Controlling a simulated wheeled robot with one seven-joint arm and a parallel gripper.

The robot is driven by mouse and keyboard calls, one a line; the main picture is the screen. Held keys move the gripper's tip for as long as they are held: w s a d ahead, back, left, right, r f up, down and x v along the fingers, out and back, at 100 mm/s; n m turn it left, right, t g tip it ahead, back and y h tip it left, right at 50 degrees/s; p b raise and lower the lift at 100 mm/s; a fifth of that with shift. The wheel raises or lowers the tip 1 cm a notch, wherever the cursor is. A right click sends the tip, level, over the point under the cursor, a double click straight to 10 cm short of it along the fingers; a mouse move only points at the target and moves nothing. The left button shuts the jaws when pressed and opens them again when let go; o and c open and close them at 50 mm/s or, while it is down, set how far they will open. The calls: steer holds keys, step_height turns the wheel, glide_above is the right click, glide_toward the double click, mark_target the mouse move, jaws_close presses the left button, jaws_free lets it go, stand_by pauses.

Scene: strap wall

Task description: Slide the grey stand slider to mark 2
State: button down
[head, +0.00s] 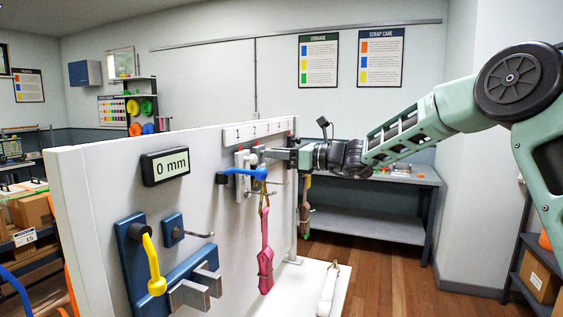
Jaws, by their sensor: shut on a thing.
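A white scale strip (259,130) with small numbered marks runs along the upper part of the pale panel. The grey stand slider (243,160) sits just under the strip, near its left end by mark 1. It is small and partly covered, so its exact reading is unclear. My gripper (267,154) reaches in from the right, level with the slider, and is shut on it at the panel face. The fingertips and the grip itself are too small to see well.
A blue hook (240,173) and a hanging pink strap (266,248) are just below my gripper. A yellow lever (153,264) and blue brackets stand out at the panel's lower left. A workbench (375,178) stands behind.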

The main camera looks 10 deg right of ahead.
steer(key=shift+s, duration=0.1)
steer(key=c, duration=1.2)
jaws_free()
steer(key=shift+c, duration=0.2)
steer(key=b+v, duration=0.4)
steer(key=v, duration=1.3)
steer(key=shift+s+d+b, duration=0.15)
steer(key=shift+b, duration=0.25)
steer(key=shift+r, duration=0.1)
